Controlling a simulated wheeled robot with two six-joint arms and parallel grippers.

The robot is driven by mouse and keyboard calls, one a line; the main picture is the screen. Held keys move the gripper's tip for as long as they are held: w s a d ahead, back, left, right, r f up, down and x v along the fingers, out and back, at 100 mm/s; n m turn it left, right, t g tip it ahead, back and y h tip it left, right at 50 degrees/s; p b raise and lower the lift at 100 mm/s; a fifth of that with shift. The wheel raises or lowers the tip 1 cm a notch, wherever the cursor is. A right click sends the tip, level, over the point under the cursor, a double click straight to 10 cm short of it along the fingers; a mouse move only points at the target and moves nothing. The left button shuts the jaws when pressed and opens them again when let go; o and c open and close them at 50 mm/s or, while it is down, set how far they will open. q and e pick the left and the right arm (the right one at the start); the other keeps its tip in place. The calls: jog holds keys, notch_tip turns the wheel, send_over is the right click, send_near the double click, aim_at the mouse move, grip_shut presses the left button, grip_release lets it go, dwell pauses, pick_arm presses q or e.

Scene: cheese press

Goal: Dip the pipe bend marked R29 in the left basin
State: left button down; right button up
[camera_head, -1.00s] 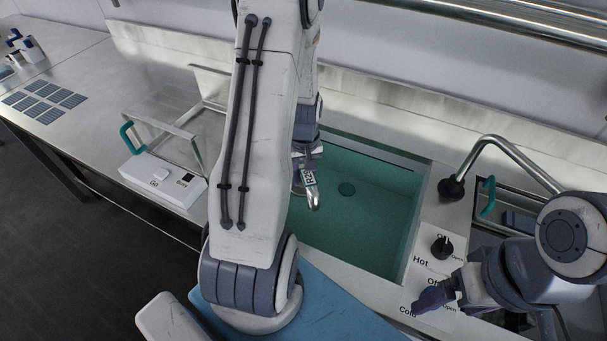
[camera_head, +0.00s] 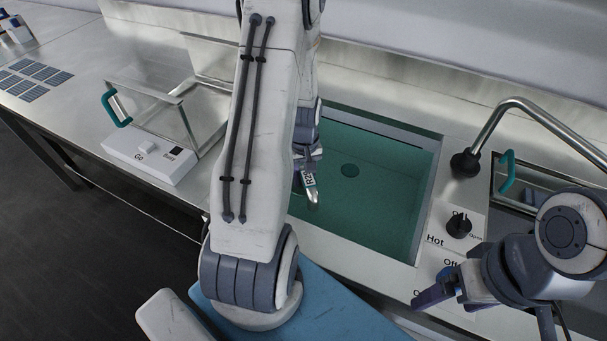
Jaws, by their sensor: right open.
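The pipe bend (camera_head: 312,193) is a small silvery piece with a white label, only partly legible. My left gripper (camera_head: 308,168), partly hidden by its own arm, appears shut on it. The pipe bend hangs over the left side of the basin (camera_head: 428,210), which looks filled with green-tinted water. I cannot tell whether the pipe bend touches the water. My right gripper (camera_head: 440,294) is open at the front right of the basin, by the Cold label. It covers the cold knob's place, so I cannot see that knob clearly.
A black hot knob (camera_head: 459,226) and a curved metal tap (camera_head: 496,122) stand right of the basin. A teal handle (camera_head: 507,171) lies farther right. A clear-lidded box (camera_head: 150,158) with a white front panel sits left. Dark blue tiles (camera_head: 30,80) lie on the counter.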

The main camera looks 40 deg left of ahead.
pick_arm(q)
jog(key=shift+f+b, duration=2.9)
jog(key=shift+f, duration=1.65)
dwell(1.4)
notch_tip(320, 180, up, 12)
jog(key=p, duration=1.1)
jog(key=shift+r, duration=0.1)
dwell(0.3)
